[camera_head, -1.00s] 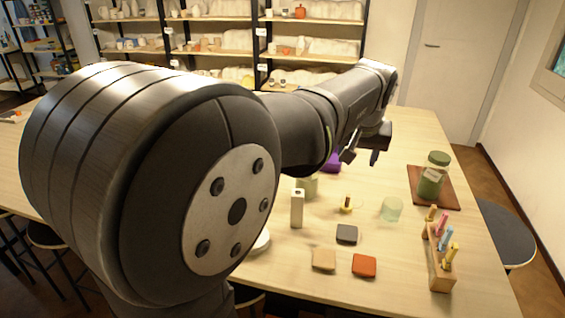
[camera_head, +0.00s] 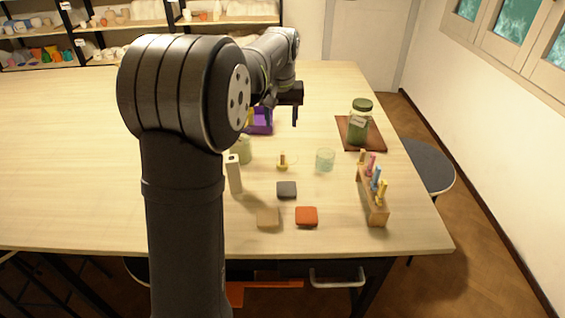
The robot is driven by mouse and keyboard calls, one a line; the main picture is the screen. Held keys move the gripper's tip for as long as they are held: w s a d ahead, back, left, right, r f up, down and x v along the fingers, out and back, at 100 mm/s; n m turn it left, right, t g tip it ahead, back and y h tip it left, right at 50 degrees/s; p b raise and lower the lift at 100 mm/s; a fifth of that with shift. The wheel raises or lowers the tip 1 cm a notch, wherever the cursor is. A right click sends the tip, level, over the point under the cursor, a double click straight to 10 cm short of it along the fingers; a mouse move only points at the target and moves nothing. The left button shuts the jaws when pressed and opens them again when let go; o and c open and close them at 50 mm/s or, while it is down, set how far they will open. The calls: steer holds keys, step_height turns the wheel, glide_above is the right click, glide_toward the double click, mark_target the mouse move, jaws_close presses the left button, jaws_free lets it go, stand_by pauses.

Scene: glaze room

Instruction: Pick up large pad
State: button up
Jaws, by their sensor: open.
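Three small rounded square pads lie flat on the table near its front edge: a tan pad (camera_head: 268,217), an orange-red pad (camera_head: 306,216) and a dark grey pad (camera_head: 287,190) just behind them. The tan and orange pads look a little bigger than the grey one; I cannot tell for sure which is the large pad. My gripper (camera_head: 284,110) is open and looks empty. It hangs above the far part of the table, well behind the pads, beside a purple bin (camera_head: 260,123).
A small brass piece (camera_head: 282,163) and a glass (camera_head: 325,160) stand behind. To the right are a wooden pen rack (camera_head: 376,213) and a lidded jar (camera_head: 360,125) on a brown board (camera_head: 376,146). The left tabletop is clear.

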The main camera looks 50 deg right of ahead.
mark_target(283, 153)
steer(key=f, duration=0.7)
steer(key=w+f, duration=0.1)
steer(key=f, duration=0.2)
steer(key=shift+d+f, duration=0.15)
steer(key=shift+d, duration=0.25)
steer(key=shift+s+d+f, duration=0.1)
steer(key=shift+f, duration=1.25)
steer(key=shift+s+d+f, duration=0.1)
steer(key=shift+f, duration=1.2)
steer(key=c, duration=1)
steer(key=shift+r, duration=0.1)
steer(key=shift+c, duration=0.2)
